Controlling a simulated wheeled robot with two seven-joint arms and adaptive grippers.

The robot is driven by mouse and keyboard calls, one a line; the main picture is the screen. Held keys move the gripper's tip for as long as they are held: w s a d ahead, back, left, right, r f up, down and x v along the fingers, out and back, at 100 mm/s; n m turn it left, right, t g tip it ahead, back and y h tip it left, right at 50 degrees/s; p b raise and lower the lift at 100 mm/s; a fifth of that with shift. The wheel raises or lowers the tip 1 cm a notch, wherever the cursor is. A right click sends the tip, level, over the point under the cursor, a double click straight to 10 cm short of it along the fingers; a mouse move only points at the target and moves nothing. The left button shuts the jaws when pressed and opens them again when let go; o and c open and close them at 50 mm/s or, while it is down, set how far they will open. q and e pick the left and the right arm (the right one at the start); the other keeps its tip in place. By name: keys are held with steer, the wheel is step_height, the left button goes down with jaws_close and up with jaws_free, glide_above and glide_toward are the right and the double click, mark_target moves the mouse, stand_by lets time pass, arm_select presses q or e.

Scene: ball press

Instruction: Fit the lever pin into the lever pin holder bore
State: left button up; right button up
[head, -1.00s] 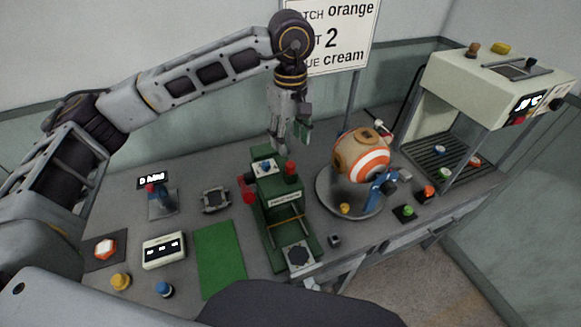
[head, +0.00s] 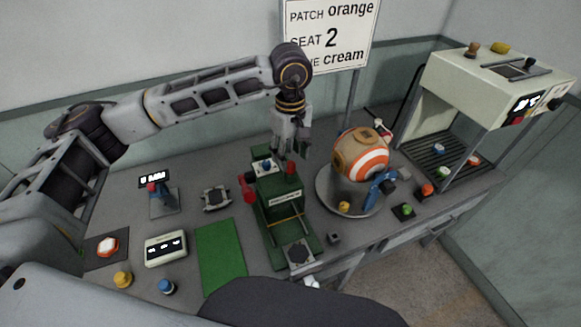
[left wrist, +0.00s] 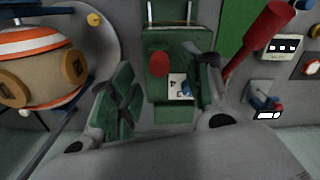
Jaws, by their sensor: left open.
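The green press (head: 286,215) stands mid-table, with a red lever handle (head: 249,187) on its left side and a red knob (head: 291,168) on top. The handle also shows in the left wrist view (left wrist: 262,42), as does the red knob (left wrist: 158,64). My left gripper (head: 293,150) is open and empty just above the back of the press. In the left wrist view its fingers (left wrist: 163,92) are spread either side of the knob, with the handle beyond the right finger. I cannot make out which part is the lever pin, or its holder bore.
An orange-and-white ball (head: 362,158) rests on a round grey plate (head: 331,203) right of the press. A cream machine (head: 470,82) stands at the right. A green mat (head: 219,252), a small grey fixture (head: 216,199) and several buttons lie to the left.

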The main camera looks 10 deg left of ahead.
mark_target(290, 163)
arm_select(q)
steer(key=shift+w+f+p, duration=0.1)
steer(key=shift+f+p, duration=0.25)
steer(key=shift+f, duration=0.35)
steer(key=shift+f+p, duration=0.4)
steer(key=shift+f, duration=1.1)
steer(key=shift+c, duration=0.2)
jaws_close()
steer(key=shift+w+r+b, duration=0.1)
steer(key=shift+r+b, duration=0.2)
steer(key=shift+r, duration=0.5)
step_height(290, 163, up, 8)
steer(key=shift+r+b, duration=0.25)
steer(key=shift+b, duration=0.7)
